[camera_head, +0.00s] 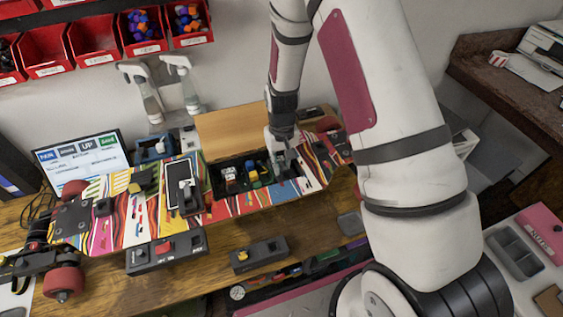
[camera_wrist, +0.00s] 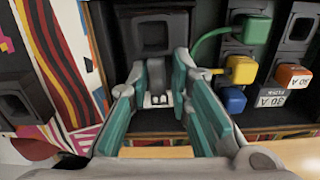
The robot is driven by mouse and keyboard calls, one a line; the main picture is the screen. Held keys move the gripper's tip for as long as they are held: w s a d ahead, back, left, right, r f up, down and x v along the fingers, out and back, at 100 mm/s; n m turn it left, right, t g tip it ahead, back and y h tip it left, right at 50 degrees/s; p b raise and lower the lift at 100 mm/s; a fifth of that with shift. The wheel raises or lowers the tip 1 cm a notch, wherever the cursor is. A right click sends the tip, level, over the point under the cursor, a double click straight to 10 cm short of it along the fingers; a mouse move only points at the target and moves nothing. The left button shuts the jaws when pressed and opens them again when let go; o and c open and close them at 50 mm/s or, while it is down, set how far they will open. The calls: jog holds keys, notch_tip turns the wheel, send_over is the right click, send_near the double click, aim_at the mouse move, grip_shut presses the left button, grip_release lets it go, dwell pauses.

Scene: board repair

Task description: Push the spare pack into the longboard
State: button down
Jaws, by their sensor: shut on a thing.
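The longboard (camera_head: 110,222) lies on the bench with its striped deck up and a compartment open in it.
Beside the bay are a green plug (camera_wrist: 256,28), a yellow plug (camera_wrist: 240,69), a blue plug (camera_wrist: 232,99) and an orange fuse (camera_wrist: 293,76). A tan lid (camera_head: 232,130) stands up behind the compartment. A switch box (camera_head: 166,250) lies in front of the board.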

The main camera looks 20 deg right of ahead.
aim_at(282, 165)
jog(key=shift+f, duration=0.35)
dwell(0.3)
jog(key=c, duration=1.1)
grip_release()
jog(key=shift+r, duration=0.35)
jog(key=shift+r, duration=0.35)
jog(key=shift+r+p, duration=0.5)
jog(key=shift+r, duration=0.4)
jog(key=shift+r+p, duration=0.9)
jog(key=shift+r, duration=2.05)
